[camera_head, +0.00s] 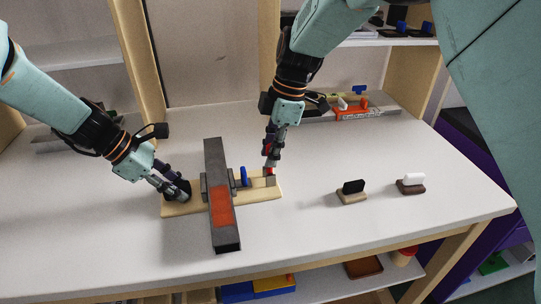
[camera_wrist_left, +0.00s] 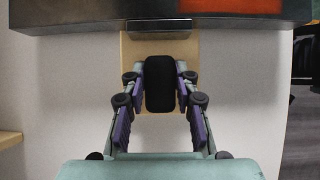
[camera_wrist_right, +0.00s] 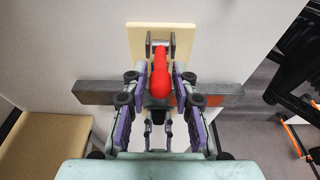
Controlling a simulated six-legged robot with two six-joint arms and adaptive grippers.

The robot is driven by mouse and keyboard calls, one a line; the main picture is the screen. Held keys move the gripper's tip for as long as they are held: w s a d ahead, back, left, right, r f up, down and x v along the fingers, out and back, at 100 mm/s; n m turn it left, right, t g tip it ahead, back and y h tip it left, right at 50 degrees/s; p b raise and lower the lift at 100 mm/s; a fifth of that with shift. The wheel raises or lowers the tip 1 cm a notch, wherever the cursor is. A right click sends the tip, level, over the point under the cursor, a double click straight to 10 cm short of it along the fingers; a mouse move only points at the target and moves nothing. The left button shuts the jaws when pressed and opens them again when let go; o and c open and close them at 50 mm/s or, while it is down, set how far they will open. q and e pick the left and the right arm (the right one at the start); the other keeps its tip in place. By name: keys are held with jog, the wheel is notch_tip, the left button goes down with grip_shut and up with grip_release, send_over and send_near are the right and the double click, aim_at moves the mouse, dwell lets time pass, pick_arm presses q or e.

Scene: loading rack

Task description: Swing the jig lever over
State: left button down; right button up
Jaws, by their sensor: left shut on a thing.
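The jig has a pale wooden base (camera_head: 250,190) on the white table, with a long dark grey bar with an orange patch (camera_head: 221,205) lying across it. A black knob (camera_wrist_left: 160,85) stands at the base's left end. My left gripper (camera_head: 179,189) is shut on this knob. A red lever (camera_wrist_right: 160,75) is at the base's right end. My right gripper (camera_head: 270,155) is above that end, its fingers on either side of the red lever, apparently open with small gaps. The gripper partly hides the lever in the head view. A blue tab (camera_head: 243,176) stands beside the bar.
An orange item (camera_head: 357,111) and other parts lie at the back right. Wooden posts (camera_head: 139,60) rise behind. The front right tabletop is clear.

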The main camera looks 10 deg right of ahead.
grip_shut()
jog(key=shift+s+a+f+h, duration=0.1)
jog(key=shift+a+h, duration=0.4)
jog(key=shift+h, duration=0.35)
jog(key=shift+a+f+h, duration=0.1)
jog(key=shift+a+h, duration=0.4)
jog(key=shift+h, duration=0.35)
jog(key=shift+o, duration=1.7)
grip_release()
jog(key=shift+f, duration=0.1)
